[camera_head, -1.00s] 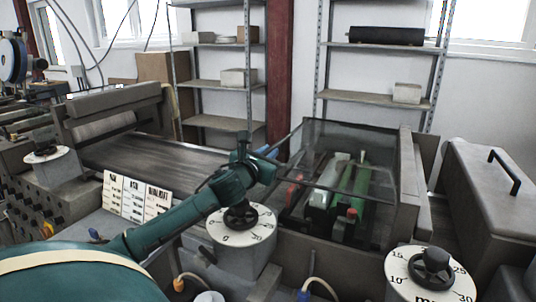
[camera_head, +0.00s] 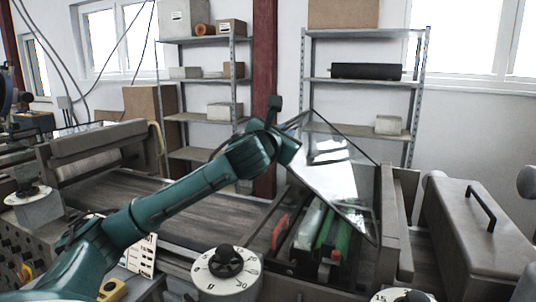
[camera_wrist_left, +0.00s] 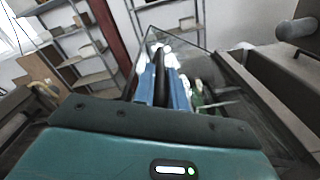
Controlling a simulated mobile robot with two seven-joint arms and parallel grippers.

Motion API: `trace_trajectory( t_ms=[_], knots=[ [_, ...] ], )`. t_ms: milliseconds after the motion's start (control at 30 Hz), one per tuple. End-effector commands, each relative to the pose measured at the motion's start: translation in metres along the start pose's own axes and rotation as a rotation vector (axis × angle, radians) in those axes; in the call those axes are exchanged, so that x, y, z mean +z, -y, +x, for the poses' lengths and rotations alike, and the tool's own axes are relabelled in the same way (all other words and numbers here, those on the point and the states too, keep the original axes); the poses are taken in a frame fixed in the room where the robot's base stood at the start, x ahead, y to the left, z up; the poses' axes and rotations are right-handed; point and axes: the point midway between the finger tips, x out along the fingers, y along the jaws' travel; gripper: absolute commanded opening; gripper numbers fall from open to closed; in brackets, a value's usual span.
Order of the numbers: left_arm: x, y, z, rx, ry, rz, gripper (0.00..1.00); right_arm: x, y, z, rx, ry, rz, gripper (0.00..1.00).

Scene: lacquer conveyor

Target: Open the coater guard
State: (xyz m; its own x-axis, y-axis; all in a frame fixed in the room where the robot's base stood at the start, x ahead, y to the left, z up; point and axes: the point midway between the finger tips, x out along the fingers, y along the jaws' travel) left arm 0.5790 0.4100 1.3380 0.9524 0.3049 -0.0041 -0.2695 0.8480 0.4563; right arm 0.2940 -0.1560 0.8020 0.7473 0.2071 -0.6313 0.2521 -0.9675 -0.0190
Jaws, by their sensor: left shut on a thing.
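The coater guard (camera_head: 335,172) is a clear panel with a dark frame, tilted up steeply over the coater in the head view. Its raised edge is at the upper left. My left gripper (camera_head: 296,124) is at that raised edge, its fingers mostly hidden behind the wrist. In the left wrist view, the blue fingers of the left gripper (camera_wrist_left: 164,88) are shut on a black bar of the guard. Under the guard, the coater (camera_head: 322,240) shows green and pale rollers and red parts. My right gripper is not in view.
A dial (camera_head: 226,268) stands in front of the coater, with another partly cut off at the lower right. A grey cover with a black handle (camera_head: 481,205) is at the right. The conveyor belt (camera_head: 150,200) runs left. Metal shelves (camera_head: 365,80) stand behind.

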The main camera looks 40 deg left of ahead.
Motion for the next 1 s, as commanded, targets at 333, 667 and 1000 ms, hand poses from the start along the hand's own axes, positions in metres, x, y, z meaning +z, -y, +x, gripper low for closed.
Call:
trace_trajectory(
  t_ms=[333,667,1000],
  knots=[
    [0.097,0.046,-0.002,-0.007,0.015,-0.008,0.0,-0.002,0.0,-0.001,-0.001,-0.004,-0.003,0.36],
    [0.168,0.117,-0.003,-0.006,0.01,0.167,0.0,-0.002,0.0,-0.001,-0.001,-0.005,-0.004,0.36],
    [0.208,0.2,-0.003,-0.008,0.002,0.462,0.0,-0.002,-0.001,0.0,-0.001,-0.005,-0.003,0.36]
  ],
)
